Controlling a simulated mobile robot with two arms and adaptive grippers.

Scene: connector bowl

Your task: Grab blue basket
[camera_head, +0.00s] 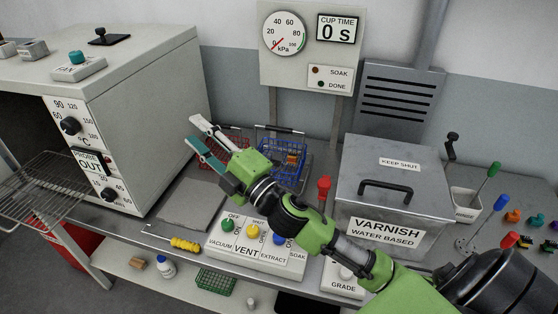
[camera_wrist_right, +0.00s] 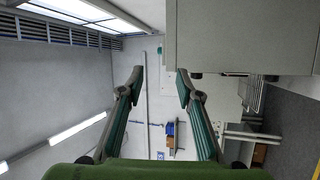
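The blue basket (camera_head: 291,178) is a wire basket with a dark raised handle, standing on the bench below the gauge panel. A few orange-brown pieces show inside it. My right gripper (camera_head: 195,132) is left of the blue basket, pointing left toward the oven side and apart from the basket. In the right wrist view the two fingers (camera_wrist_right: 160,82) are spread with nothing between them. The right arm hides part of the basket's near left side. My left gripper is not in view.
A red wire basket (camera_head: 236,135) is partly hidden behind my right gripper. The oven (camera_head: 150,105) stands at left, the varnish tank (camera_head: 390,180) at right. The vent switch box (camera_head: 255,252) lies in front. A green basket (camera_head: 215,281) is on the lower shelf.

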